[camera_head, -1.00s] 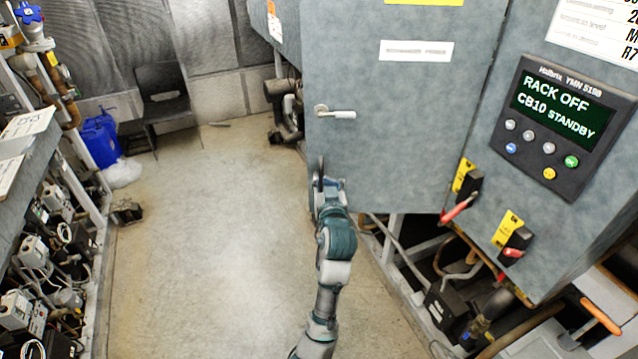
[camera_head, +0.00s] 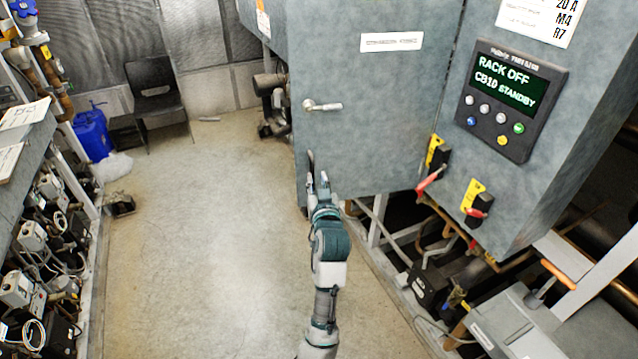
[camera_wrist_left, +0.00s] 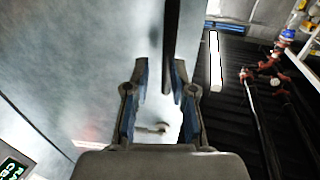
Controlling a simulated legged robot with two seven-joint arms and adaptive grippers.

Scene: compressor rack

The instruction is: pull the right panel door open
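The grey panel door (camera_head: 365,150) fills the middle of the head view, with a silver lever handle (camera_head: 322,106) near its left edge. I cannot tell from the head view whether it is ajar. My left gripper (camera_head: 317,165) is below the handle, close to the door's lower left part. In the left wrist view its two fingers (camera_wrist_left: 160,75) stand apart. A dark upright strip (camera_wrist_left: 168,40) shows between them; I cannot tell whether it is the door's edge or a gap. The handle (camera_wrist_left: 150,128) shows low between the fingers. My right gripper is not in view.
A control display (camera_head: 508,98) and red-handled switches (camera_head: 432,178) are on the cabinet to the right. Pipes and a grey box (camera_head: 520,325) lie below it. Open floor (camera_head: 210,240) is to the left, with a black chair (camera_head: 158,95) and blue container (camera_head: 93,135) behind.

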